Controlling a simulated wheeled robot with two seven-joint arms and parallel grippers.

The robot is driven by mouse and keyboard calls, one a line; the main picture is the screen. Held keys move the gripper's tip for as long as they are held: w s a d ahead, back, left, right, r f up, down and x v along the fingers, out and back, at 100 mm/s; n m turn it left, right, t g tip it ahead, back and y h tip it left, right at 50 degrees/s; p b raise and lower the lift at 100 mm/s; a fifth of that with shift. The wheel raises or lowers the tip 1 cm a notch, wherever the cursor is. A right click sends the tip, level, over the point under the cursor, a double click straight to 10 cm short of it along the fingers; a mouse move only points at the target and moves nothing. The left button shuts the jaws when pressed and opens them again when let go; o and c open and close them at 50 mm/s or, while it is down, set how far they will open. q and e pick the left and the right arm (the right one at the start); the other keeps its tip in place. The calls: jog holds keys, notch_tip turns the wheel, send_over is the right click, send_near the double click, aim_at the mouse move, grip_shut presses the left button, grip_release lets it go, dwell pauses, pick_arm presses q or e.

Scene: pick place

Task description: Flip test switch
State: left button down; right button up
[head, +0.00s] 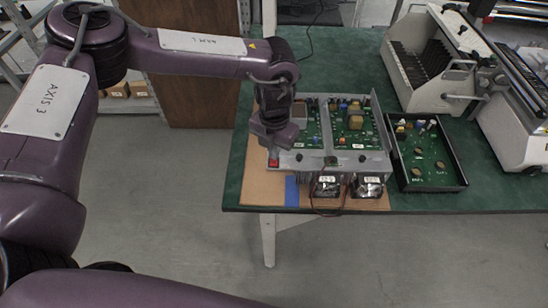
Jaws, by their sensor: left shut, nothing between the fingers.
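The test unit (355,160) is a grey metal frame with green circuit boards. It sits on a brown board on the green table. A small red switch (273,162) shows at its front left corner. My left gripper (273,150) points down right above the red switch and is shut with nothing in it. I cannot tell whether the fingertips touch the switch. The gripper and wrist hide the left part of the unit. My right gripper is not in view.
Two small fans (368,187) with wires stand at the unit's front edge. A black tray with a green board (428,146) lies to the right. A beige machine (438,88) stands behind it. The green table (490,199) is bare along its front right edge.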

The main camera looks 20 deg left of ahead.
pick_arm(q)
jog(key=shift+r+p, duration=2.3)
jog(key=shift+r, duration=0.95)
jog(key=shift+f, duration=0.1)
